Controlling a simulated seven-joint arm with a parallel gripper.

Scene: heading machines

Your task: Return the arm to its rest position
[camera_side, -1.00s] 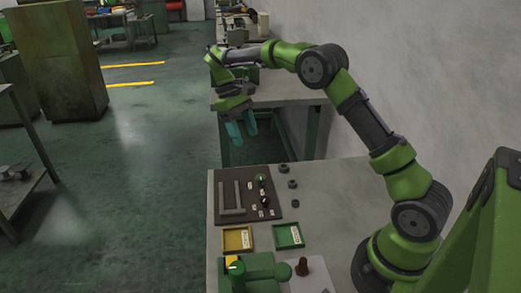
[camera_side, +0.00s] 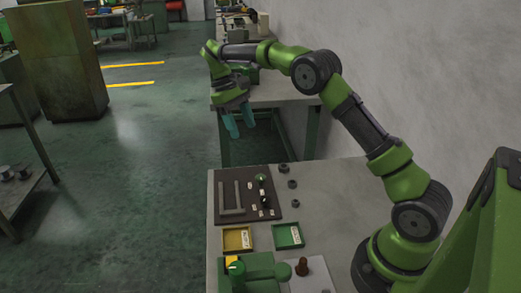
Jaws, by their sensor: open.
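My gripper (camera_side: 241,128) is open and empty, its two teal fingers pointing down. It hangs in the air high above the far edge of the near worktable (camera_side: 335,195), apart from everything on it. My arm stretches from its base at the right, up and over to the left. No object is held.
On the near table lie a dark board (camera_side: 245,212) with small parts, several dark round pieces beside it, a yellow tray (camera_side: 238,239), a green tray (camera_side: 288,236) and a green device (camera_side: 252,268). Another bench (camera_side: 285,88) stands behind. Open floor lies at the left.

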